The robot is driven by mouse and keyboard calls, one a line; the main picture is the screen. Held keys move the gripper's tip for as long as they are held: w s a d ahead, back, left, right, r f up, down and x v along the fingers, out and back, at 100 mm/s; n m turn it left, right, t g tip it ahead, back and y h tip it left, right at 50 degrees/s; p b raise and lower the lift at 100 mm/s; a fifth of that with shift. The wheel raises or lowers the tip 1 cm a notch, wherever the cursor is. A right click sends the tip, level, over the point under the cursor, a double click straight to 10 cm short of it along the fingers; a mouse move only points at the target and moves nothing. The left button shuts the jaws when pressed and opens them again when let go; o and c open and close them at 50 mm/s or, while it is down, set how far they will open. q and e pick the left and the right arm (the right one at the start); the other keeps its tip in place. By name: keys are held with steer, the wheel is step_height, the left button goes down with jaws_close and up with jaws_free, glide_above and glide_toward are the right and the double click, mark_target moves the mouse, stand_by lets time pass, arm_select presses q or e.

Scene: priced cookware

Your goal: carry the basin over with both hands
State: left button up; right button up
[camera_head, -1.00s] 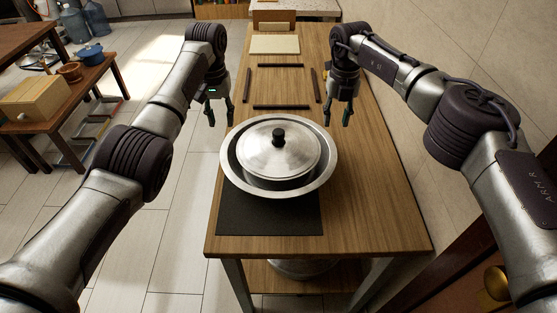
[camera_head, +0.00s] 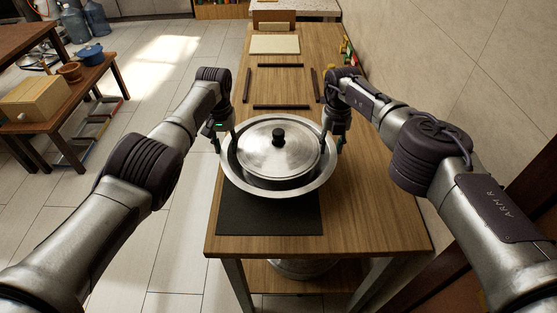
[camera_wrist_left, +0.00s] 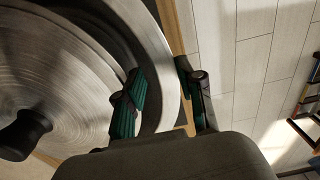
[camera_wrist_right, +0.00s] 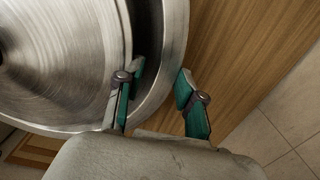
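A wide silver basin (camera_head: 278,191) with a round metal lid (camera_head: 262,160) and black knob sits at the near end of the wooden table, partly over a dark mat (camera_head: 268,216). My left gripper (camera_head: 225,144) is at the basin's left rim. In the left wrist view its fingers (camera_wrist_left: 158,98) are apart, one inside and one outside the rim (camera_wrist_left: 158,45). My right gripper (camera_head: 332,146) is at the right rim. In the right wrist view its fingers (camera_wrist_right: 153,95) also stand apart on either side of the rim (camera_wrist_right: 176,45). Neither looks closed on it.
Beyond the basin, dark strips (camera_head: 281,107) outline a bare rectangle on the wooden table (camera_head: 350,205). A pale board (camera_head: 275,44) lies farther back. A wall (camera_head: 450,50) runs along the right. A side bench with a wooden box (camera_head: 35,97) stands at the left.

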arm_select(q)
jaws_close()
arm_select(e)
jaws_close()
arm_select(q)
steer(key=shift+r, duration=0.15)
arm_select(e)
steer(key=shift+r, duration=0.15)
